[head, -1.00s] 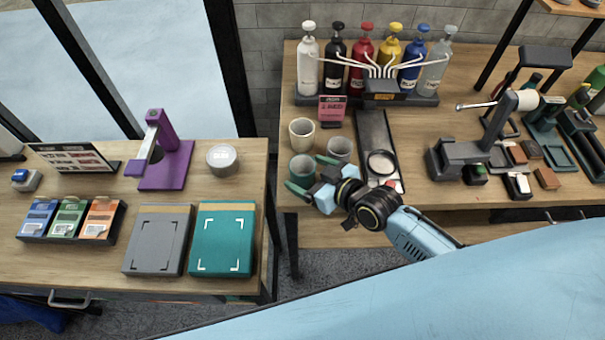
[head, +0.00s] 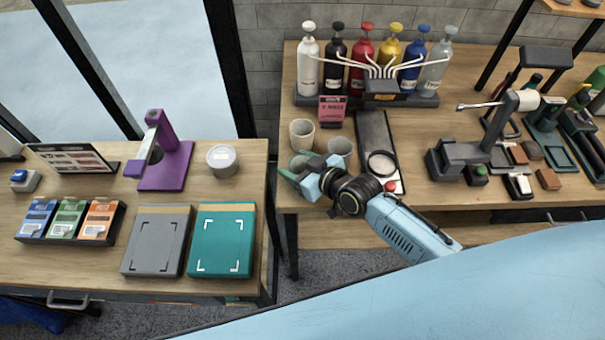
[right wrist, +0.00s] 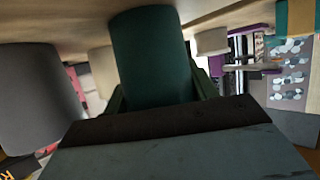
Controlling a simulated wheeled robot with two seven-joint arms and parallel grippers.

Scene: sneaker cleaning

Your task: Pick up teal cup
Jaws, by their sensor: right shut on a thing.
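The teal cup (head: 298,162) is at the front left of the right-hand table, partly hidden by my right gripper (head: 304,181). In the right wrist view the teal cup (right wrist: 150,55) stands between the two fingers, one at each side, and the gripper is shut on it. Whether its base touches the table I cannot tell. My left gripper is not in view.
A cream cup (head: 302,135) is just behind the teal cup and a grey cup (head: 340,150) is close on its right. A dark tray (head: 374,135) lies further right, and several pump bottles (head: 380,60) stand behind. A gap separates the two tables.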

